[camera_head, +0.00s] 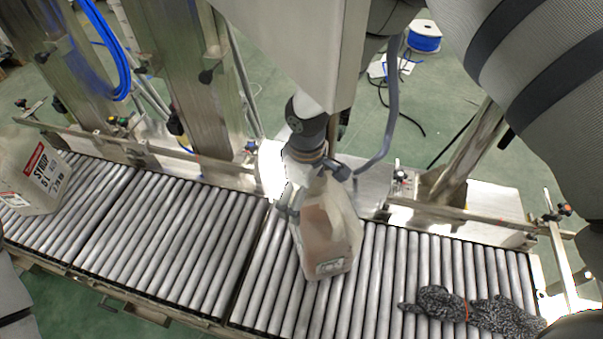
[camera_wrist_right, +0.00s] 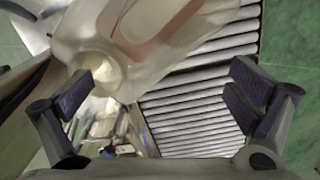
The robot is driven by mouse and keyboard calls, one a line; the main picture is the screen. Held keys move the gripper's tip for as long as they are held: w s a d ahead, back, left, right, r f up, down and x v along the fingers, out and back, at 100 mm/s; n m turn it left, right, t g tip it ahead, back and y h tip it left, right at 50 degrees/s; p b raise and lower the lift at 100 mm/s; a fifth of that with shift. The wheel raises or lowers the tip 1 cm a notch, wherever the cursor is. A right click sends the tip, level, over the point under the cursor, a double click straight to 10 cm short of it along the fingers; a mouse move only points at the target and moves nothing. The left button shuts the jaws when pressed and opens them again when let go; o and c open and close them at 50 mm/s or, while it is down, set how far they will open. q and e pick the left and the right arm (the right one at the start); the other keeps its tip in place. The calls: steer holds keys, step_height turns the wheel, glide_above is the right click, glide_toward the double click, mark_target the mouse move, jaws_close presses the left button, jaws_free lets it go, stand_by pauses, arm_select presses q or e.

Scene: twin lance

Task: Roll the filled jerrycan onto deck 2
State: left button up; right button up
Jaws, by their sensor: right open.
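A translucent jerrycan (camera_head: 328,240) with brownish contents stands on the rollers in the middle of the head view, below the filling column. My right gripper (camera_head: 316,188) is at its top, with the fingers apart. In the right wrist view the jerrycan (camera_wrist_right: 150,40) fills the upper part, its round neck close to the left finger. The fingers of the right gripper (camera_wrist_right: 162,92) are wide apart there, and I see no grip on the can. A second jerrycan (camera_head: 38,172), labelled as syrup, stands on the rollers at far left. My left gripper is not in view.
The roller conveyor (camera_head: 170,240) runs left to right, with gaps between deck sections and a rail (camera_head: 460,214) behind. Dark speckled cloth or gloves (camera_head: 470,309) lie on the rollers at right. Steel columns (camera_head: 185,80) stand behind. Rollers between the two cans are clear.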

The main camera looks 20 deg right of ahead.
mark_target(305, 206)
step_height(305, 206, down, 8)
steer(key=shift+r+b, duration=0.15)
steer(key=shift+b, duration=0.25)
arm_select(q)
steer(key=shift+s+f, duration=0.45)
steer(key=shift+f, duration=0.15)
